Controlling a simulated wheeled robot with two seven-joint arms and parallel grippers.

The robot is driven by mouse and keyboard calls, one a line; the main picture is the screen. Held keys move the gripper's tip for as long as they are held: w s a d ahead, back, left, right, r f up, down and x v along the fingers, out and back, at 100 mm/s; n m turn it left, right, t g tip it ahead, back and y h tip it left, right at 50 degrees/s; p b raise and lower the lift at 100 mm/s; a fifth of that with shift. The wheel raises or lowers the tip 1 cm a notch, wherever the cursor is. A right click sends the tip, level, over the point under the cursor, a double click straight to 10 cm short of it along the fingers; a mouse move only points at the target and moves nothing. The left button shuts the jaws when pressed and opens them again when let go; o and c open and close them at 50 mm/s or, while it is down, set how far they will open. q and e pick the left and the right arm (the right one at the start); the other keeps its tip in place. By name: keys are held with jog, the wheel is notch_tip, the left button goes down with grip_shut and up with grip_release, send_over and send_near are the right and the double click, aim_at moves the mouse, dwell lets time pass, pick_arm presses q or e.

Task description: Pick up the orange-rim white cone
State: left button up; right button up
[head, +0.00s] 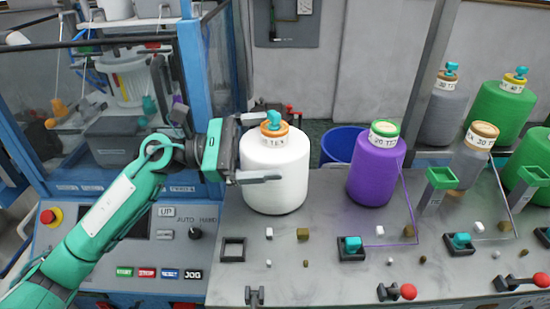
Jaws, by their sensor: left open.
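The orange-rim white cone (282,185) stands upright on the grey table left of centre in the head view. Its top has an orange rim, a printed label and a teal knob. My left gripper (262,150) reaches in from the left, open, close to the cone's upper left side. One finger lies in front of the cone's body and the other is near its top. I cannot tell whether the fingers touch it. My right gripper is not in the frame.
A purple cone (374,172) with a green rim stands to the right, with a blue bin (342,143) behind. Grey and green cones (498,108) stand farther right. The machine's control panel (160,245) is at left. Small blocks and red-knobbed levers (402,291) line the front.

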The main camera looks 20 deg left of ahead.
pick_arm(q)
jog(key=shift+d, duration=0.1)
jog(key=c, duration=1.6)
jog(key=shift+r, duration=0.15)
jog(key=shift+r+b, duration=1.7)
jog(key=shift+r, duration=8.2)
